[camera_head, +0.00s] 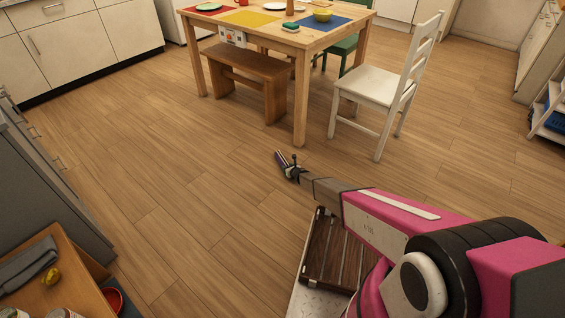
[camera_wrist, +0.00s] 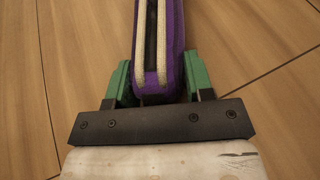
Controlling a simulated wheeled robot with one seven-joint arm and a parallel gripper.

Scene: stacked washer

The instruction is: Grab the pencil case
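A purple pencil case (camera_wrist: 173,45) with cream bands and a dark zip line lies lengthwise between the two green fingers of my gripper (camera_wrist: 152,82) in the wrist view. The fingers are closed against its two sides near its end. In the head view my gripper (camera_head: 291,172) is stretched out over the floor at the middle, and the pencil case (camera_head: 281,158) shows as a small dark purple shape at its tip. The far end of the case is cut off in the wrist view.
A wooden table (camera_head: 295,38) with mats and dishes stands at the back, with a wooden bench (camera_head: 247,72) and a white chair (camera_head: 378,88) beside it. A wooden cart (camera_head: 85,290) is at the lower left. The floor (camera_head: 190,190) between is clear.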

